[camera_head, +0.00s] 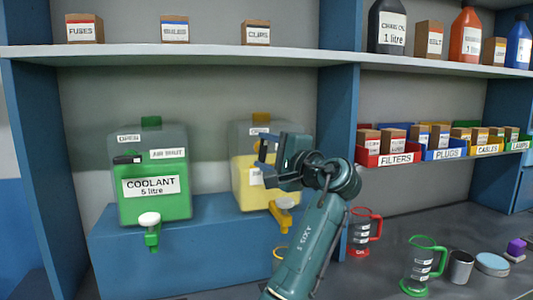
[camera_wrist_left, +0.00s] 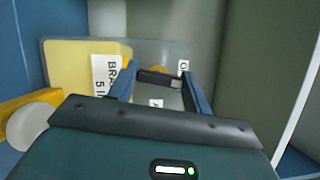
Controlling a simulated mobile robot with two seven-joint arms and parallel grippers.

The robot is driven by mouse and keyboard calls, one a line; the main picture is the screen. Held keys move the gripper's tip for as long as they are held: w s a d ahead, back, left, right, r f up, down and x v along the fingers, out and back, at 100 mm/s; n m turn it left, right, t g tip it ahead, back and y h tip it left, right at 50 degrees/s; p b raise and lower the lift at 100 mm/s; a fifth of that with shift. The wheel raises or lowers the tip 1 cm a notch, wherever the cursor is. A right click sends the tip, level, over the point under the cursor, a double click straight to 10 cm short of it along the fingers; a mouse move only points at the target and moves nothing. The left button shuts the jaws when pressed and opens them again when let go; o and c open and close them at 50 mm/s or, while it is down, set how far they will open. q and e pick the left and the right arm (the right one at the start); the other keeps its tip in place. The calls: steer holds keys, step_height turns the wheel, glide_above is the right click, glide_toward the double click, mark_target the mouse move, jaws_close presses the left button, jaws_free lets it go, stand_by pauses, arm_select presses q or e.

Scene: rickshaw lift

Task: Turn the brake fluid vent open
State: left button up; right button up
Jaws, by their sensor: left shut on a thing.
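The yellow brake fluid tank (camera_head: 243,178) stands on the blue step, partly hidden behind my left gripper (camera_head: 268,147). It also shows in the left wrist view (camera_wrist_left: 65,72). There, my left gripper (camera_wrist_left: 160,76) is shut on the dark vent lever (camera_wrist_left: 157,79) on the tank's grey upper part. One label starting with "O" (camera_wrist_left: 183,68) and one starting with "A" (camera_wrist_left: 155,103) sit near the lever; the fingers hide part of them. In the head view the vent is hidden behind the gripper. My right gripper is not in view.
The green coolant tank (camera_head: 154,207) stands to the left, its tap (camera_head: 151,229) sticking out in front. The yellow tank's tap (camera_head: 284,212) is close below my left wrist. A shelf (camera_head: 200,55) runs above. Red (camera_head: 358,247) and green (camera_head: 407,279) jugs stand right of my arm.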

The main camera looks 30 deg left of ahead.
arm_select(q)
steer(key=shift+n, duration=0.8)
steer(key=o, duration=1)
steer(key=v, duration=0.4)
steer(key=b+v, duration=0.1)
steer(key=v, duration=0.3)
steer(key=b+v, duration=0.1)
steer(key=v, duration=0.4)
steer(key=shift+d+r, duration=0.1)
steer(key=shift+r, duration=0.25)
